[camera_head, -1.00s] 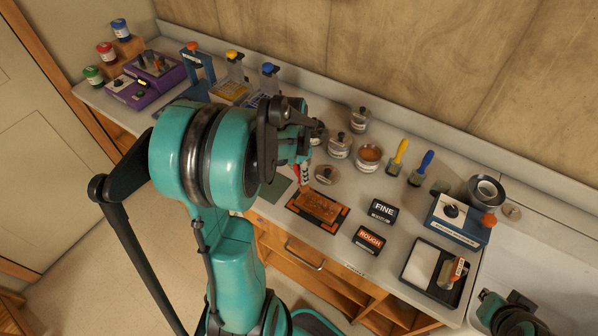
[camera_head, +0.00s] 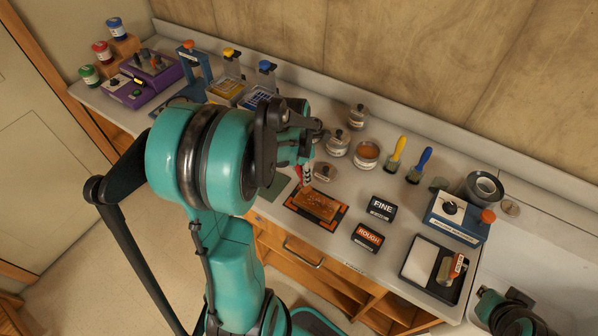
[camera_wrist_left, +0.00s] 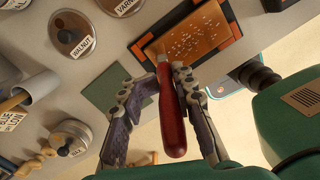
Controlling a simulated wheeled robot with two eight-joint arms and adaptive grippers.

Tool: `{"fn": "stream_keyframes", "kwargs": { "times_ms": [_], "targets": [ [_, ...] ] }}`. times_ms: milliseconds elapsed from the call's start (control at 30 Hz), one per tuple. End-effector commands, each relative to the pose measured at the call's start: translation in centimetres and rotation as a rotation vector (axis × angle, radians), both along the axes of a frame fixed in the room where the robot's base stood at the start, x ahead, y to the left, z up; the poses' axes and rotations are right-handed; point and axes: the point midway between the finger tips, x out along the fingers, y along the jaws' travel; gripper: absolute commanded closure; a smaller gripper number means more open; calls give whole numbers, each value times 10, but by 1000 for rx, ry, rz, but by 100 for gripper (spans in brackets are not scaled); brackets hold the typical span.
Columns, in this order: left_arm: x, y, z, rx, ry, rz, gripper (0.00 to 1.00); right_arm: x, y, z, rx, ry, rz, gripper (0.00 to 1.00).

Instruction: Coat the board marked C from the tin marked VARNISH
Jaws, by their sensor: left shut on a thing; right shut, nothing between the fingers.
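My left gripper (camera_head: 306,160) is shut on a red-handled brush (camera_wrist_left: 172,125). The brush tip points down at the left end of a brown board (camera_head: 319,205); I cannot tell whether it touches. The board (camera_wrist_left: 188,38) lies flat in a black and orange holder and has pale specks on its top; no letter is legible on it. An open tin of amber liquid (camera_head: 367,154) stands behind the board. In the left wrist view a label cut off by the top edge reads "VARN" (camera_wrist_left: 124,6). My right gripper (camera_head: 512,322) is shut and empty at the lower right.
A lidded walnut tin (camera_wrist_left: 72,36) and other lidded tins (camera_head: 358,117) stand behind. A loose lid (camera_head: 325,172) lies near the board. FINE (camera_head: 381,208) and ROUGH (camera_head: 367,238) blocks are to its right, before a tray (camera_head: 418,263). A green mat (camera_wrist_left: 112,88) lies left.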

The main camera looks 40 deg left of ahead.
Motion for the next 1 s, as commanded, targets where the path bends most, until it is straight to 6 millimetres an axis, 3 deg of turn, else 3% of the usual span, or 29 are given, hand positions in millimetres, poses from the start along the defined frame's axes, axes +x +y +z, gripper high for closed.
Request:
{"fn": "stream_keyframes", "kwargs": {
  "times_ms": [1000],
  "targets": [
    [5, -46, -1, 0, 0, -1, 100, 0, 0, -3, 0, 0, 0, 100]
  ]
}}
